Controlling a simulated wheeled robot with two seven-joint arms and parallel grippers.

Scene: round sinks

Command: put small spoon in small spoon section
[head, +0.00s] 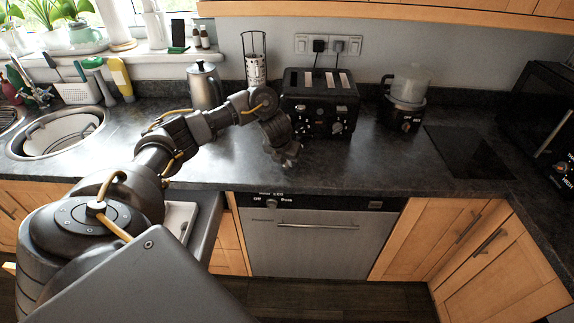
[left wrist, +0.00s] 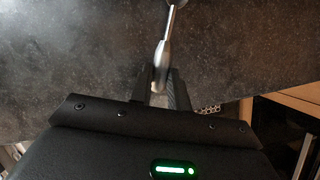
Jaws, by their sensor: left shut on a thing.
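My left gripper (head: 287,158) is over the front part of the dark worktop, in front of the toaster. In the left wrist view the gripper (left wrist: 161,88) is shut on a metal spoon (left wrist: 163,50). The spoon's handle end is between the fingers and its other end reaches the top edge of that view, where it is partly cut off. In the head view I cannot make out the spoon. An open drawer with a white insert (head: 180,217) shows below the counter, mostly hidden by my left arm. Its sections cannot be made out. My right gripper is not in view.
A black toaster (head: 320,100) stands behind the gripper, with a metal kettle (head: 204,86) to its left and a small black appliance (head: 406,98) to its right. A round sink (head: 62,133) is at the left. The worktop (head: 365,165) right of the gripper is clear.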

